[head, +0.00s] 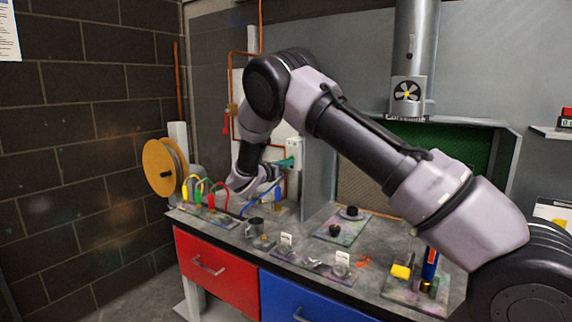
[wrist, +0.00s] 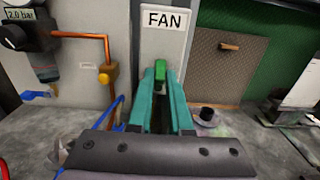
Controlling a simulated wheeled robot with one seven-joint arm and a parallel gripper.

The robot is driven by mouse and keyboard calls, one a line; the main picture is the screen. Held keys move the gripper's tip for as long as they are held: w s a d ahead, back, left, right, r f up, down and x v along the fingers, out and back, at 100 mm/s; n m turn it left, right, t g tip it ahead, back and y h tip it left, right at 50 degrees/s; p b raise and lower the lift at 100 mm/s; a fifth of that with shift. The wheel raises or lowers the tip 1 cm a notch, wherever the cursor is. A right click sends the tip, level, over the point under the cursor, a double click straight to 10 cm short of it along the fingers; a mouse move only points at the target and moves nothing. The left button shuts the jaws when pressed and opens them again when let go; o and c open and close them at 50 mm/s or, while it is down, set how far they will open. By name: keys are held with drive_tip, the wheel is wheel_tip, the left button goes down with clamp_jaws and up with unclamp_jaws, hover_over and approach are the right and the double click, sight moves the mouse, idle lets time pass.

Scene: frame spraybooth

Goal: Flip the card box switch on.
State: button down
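A pale grey box (wrist: 163,45) with a "FAN" card (wrist: 164,19) on its front is straight ahead in the wrist view. A small green switch lever (wrist: 160,73) sticks out below the card. My gripper (wrist: 161,76) has its two teal fingers on either side of the lever, with a narrow gap between them. Whether they pinch the lever or only flank it, I cannot tell. In the head view the box (head: 295,151) is on the back wall and my teal fingertips (head: 285,162) are at its lower front. The lever is hidden there.
An orange pipe with a yellow valve (wrist: 104,77) and a gauge block (wrist: 22,34) are left of the box. A dark knob on a plate (head: 350,213) stands to the right.

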sight(290, 158)
drive_tip(key=shift+r, duration=0.1)
wheel_tip(290, 158, up, 2)
drive_tip(key=g+y, duration=0.3)
drive_tip(key=g, duration=0.1)
drive_tip(key=shift+g, duration=0.3)
drive_tip(key=shift+w+d+r+g+y, duration=0.1)
drive_tip(key=shift+r+g+y, duration=0.2)
drive_tip(key=shift+g+y, duration=0.35)
drive_tip(key=shift+w+d+r+g+y, duration=0.15)
drive_tip(key=shift+r+g+y, duration=0.2)
drive_tip(key=shift+g, duration=0.55)
drive_tip(key=shift+w+a+r+g+y, duration=0.1)
drive_tip(key=shift+r+g+y, duration=0.1)
drive_tip(key=shift+g+y, duration=0.5)
drive_tip(key=c, duration=0.8)
unclamp_jaws()
drive_tip(key=shift+d, duration=0.1)
drive_tip(key=shift+c, duration=0.2)
drive_tip(key=shift+r, duration=0.1)
drive_tip(key=v, duration=1)
drive_tip(key=shift+r, duration=0.35)
